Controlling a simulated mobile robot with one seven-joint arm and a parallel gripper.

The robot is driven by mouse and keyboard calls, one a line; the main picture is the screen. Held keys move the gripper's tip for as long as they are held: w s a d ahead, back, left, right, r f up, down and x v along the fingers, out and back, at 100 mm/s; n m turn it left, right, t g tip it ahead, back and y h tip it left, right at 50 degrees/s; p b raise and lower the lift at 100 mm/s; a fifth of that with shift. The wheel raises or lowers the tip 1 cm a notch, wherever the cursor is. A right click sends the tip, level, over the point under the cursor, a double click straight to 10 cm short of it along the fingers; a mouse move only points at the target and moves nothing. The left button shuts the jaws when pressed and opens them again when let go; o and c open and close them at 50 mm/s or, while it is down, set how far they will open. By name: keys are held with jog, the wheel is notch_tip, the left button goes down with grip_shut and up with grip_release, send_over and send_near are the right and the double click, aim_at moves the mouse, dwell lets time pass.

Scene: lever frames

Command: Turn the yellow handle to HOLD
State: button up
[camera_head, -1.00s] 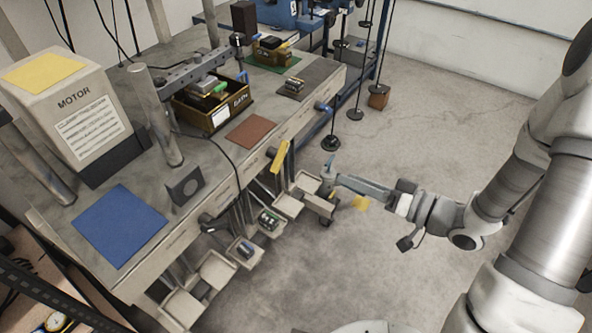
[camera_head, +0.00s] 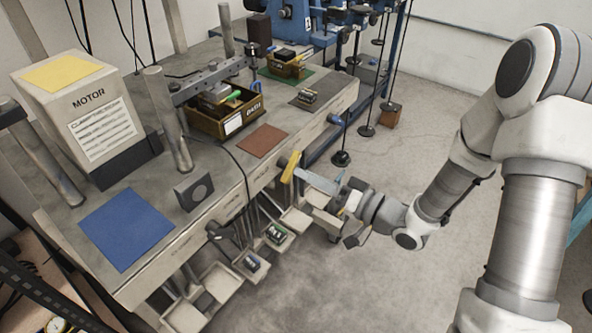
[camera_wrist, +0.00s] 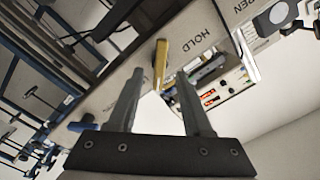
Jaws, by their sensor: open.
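The yellow handle (camera_head: 291,167) is on the bench's front edge in the head view, slanting with its upper end to the right. In the wrist view the yellow handle (camera_wrist: 160,62) appears as a narrow bar just beyond and between my fingertips. My gripper (camera_wrist: 160,76) is open and empty, fingers on either side of the handle's line. I cannot tell whether they touch it. In the head view my gripper (camera_head: 304,176) is at the handle's right side. The HOLD label (camera_wrist: 208,40) is on the panel right of the handle in the wrist view, with a partly cut-off label (camera_wrist: 240,12) beyond it.
A blue handle (camera_head: 335,120) is farther along the front edge. Small trays (camera_head: 275,236) hang below the bench front. A brown bin (camera_head: 226,112), a motor box (camera_head: 80,105) and a blue mat (camera_head: 125,229) are on the bench.

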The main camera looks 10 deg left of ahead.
aim_at(287, 165)
jog(key=shift+x, duration=1.95)
grip_shut()
